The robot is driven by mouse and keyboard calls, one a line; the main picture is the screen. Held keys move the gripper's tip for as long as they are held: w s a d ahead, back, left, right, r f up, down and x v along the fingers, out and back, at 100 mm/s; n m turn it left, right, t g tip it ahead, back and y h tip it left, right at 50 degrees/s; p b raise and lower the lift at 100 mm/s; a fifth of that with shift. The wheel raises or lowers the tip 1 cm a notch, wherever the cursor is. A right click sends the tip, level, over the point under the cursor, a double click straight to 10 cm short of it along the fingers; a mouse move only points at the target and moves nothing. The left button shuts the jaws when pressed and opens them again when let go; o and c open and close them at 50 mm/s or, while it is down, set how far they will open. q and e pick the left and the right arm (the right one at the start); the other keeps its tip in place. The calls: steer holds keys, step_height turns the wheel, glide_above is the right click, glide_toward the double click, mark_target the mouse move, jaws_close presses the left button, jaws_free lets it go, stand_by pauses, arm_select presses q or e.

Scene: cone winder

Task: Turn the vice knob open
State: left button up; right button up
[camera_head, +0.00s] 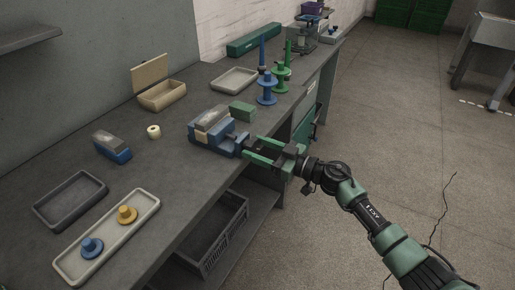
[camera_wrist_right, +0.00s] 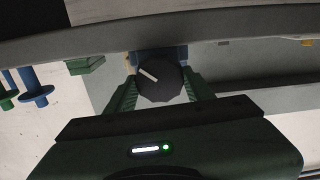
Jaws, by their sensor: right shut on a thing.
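The blue vice (camera_head: 211,130) sits near the front edge of the grey bench, with a light block between its jaws. My right gripper (camera_head: 249,151) reaches in from the right at the vice's front end. In the right wrist view the black round vice knob (camera_wrist_right: 160,84) has a white mark pointing to the upper left. The green fingers of my right gripper (camera_wrist_right: 160,95) stand on either side of the knob and are shut on it. In the head view the knob is mostly hidden by the gripper. My left gripper is not in view.
A green block (camera_head: 242,111) lies just behind the vice. Blue and green spools (camera_head: 267,90) stand farther back. A long tray (camera_head: 107,237) with a blue and a yellow knobbed piece lies at the front left. A dark crate (camera_head: 212,235) sits below the bench.

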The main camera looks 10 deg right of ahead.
steer(key=shift+n+p, duration=0.4)
steer(key=shift+n, duration=2.4)
steer(key=o, duration=1.4)
steer(key=shift+s, duration=0.1)
steer(key=v, duration=0.7)
steer(key=shift+s+d, duration=0.2)
steer(key=shift+d, duration=0.1)
